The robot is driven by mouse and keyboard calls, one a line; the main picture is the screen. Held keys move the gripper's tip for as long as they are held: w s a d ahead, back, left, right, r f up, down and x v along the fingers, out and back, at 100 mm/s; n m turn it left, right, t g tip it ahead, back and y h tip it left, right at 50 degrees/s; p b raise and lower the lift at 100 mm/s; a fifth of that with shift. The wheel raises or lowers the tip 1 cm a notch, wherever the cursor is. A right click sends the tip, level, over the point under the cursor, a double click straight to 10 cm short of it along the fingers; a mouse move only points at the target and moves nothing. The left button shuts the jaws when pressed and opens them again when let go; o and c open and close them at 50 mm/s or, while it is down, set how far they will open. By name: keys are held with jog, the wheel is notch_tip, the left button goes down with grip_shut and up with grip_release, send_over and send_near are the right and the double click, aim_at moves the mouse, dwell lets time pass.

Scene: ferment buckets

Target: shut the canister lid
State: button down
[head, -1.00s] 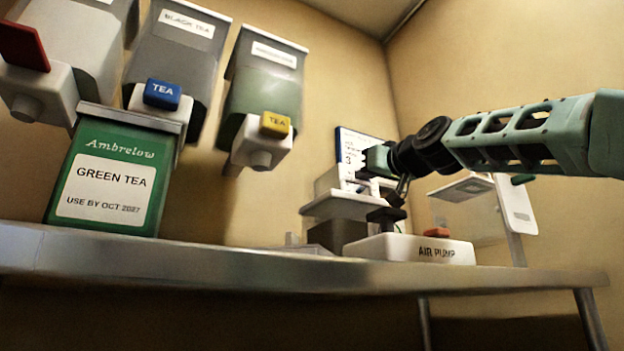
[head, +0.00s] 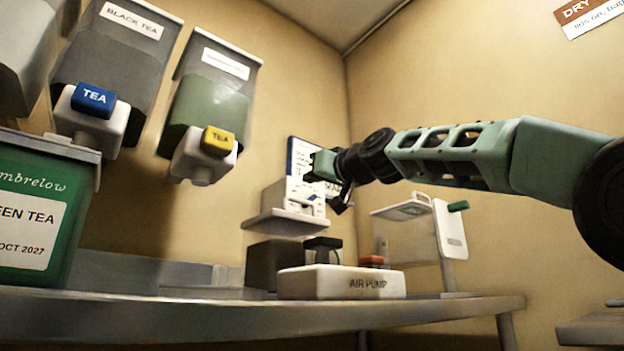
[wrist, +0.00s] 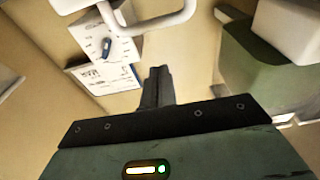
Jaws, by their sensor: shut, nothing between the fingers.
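A clear box-shaped canister (head: 408,240) with a white rim stands at the right end of the shelf in the head view. A white panel with a green tab (head: 450,228) stands upright at its right side and looks like its raised lid. My gripper (wrist: 158,72) is shut and empty in the wrist view, its dark fingers together. In the head view my gripper (head: 318,168) is up and left of the canister, in front of the wall papers, apart from the lid. Its fingertips are hard to make out there.
A white air pump (head: 340,284) with a red button sits left of the canister. A green tea tin (head: 35,215) stands at far left. Tea dispensers with blue (head: 93,98) and yellow (head: 217,140) levers hang above. A small wall shelf (head: 285,222) is behind my gripper.

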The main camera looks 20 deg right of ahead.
jog(key=s+d+f+b, duration=0.2)
jog(key=s+f+b, duration=0.2)
jog(key=s, duration=0.4)
jog(key=shift+d+f+b, duration=0.25)
jog(key=shift+f+b, duration=0.1)
jog(key=shift+f, duration=0.15)
